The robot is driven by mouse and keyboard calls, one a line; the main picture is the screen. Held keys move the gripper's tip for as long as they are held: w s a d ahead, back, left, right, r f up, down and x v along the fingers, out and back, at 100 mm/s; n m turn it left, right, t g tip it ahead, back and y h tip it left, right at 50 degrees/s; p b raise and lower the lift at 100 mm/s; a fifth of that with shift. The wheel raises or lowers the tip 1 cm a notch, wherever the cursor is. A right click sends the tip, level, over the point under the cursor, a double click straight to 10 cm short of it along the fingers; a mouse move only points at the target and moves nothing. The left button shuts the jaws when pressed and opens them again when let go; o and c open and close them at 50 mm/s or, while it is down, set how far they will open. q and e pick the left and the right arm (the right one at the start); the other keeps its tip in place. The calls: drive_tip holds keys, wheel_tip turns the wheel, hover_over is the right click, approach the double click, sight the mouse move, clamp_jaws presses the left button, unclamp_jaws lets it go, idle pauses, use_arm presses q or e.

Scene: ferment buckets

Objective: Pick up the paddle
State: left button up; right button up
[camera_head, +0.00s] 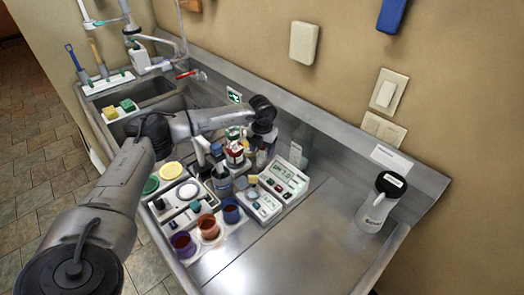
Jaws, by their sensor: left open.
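Two long-handled tools stand upright at the far left in the white rack (108,84): one with a blue handle (72,56) and one with a tan handle (97,55). I cannot tell surely which thing is the paddle; their lower ends are too small to read. My left gripper (262,158) is open and points down among the small items beside the pH meter, far to the right of the rack. Its fingertips are small and partly lost among these items. My right gripper is out of view.
Purple (183,245), orange (208,228) and blue (231,211) buckets stand at the front. A pH meter (283,178) is right of them. The steel counter (290,252) between is clear. Sponges lie by the sink (150,92).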

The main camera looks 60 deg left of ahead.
use_arm(q)
drive_tip(key=c, duration=1.1)
drive_tip(key=shift+o, duration=0.2)
drive_tip(key=shift+r, duration=0.15)
